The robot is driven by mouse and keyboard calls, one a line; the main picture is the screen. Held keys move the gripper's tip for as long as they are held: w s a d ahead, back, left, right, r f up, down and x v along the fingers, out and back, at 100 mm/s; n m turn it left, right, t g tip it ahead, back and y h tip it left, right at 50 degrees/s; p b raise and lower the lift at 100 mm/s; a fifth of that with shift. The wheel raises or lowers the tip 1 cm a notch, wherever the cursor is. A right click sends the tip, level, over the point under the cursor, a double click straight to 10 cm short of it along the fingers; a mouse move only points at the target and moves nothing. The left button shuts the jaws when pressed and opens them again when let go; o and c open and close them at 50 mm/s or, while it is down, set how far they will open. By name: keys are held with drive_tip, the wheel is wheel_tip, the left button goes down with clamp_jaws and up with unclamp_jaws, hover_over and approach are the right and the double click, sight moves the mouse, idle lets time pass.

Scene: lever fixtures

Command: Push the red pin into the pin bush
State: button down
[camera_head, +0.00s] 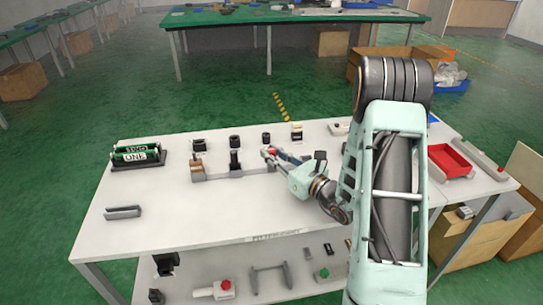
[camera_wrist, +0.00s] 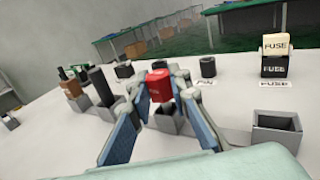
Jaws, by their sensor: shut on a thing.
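The red pin (camera_wrist: 158,85) stands upright between the fingers of my gripper (camera_wrist: 160,84) in the wrist view. My gripper is shut on it from both sides. A grey square holder (camera_wrist: 165,122) is directly below the pin. I take this holder to be the pin bush. The pin's lower end is at its opening, but how deep it sits is hard to tell. In the head view, my gripper (camera_head: 272,155) reaches leftward over the table to a small red spot, the pin (camera_head: 270,151); the holder is mostly hidden there.
A dark cylinder (camera_wrist: 101,86) stands in a grey holder left of my gripper. An empty grey box (camera_wrist: 277,135) is at right. A black cylinder (camera_wrist: 207,67) and stacked fuse blocks (camera_wrist: 276,67) stand behind. The white table's (camera_head: 160,225) front is largely clear.

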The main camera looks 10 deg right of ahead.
sight(272, 150)
drive_tip(key=shift+r, duration=0.1)
drive_tip(key=shift+r, duration=0.55)
wheel_tip(272, 150, up, 2)
drive_tip(key=shift+r+p, duration=0.1)
drive_tip(key=shift+p, duration=0.2)
drive_tip(key=s+r+p, duration=0.4)
drive_tip(key=s+r, duration=0.5)
drive_tip(key=s, duration=0.3)
drive_tip(key=shift+p, duration=0.3)
drive_tip(key=s+p, duration=0.1)
drive_tip(key=p, duration=0.2)
drive_tip(key=s+p, duration=0.1)
drive_tip(key=p, duration=0.2)
drive_tip(key=shift+r, duration=0.35)
drive_tip(key=shift+w+f, duration=0.1)
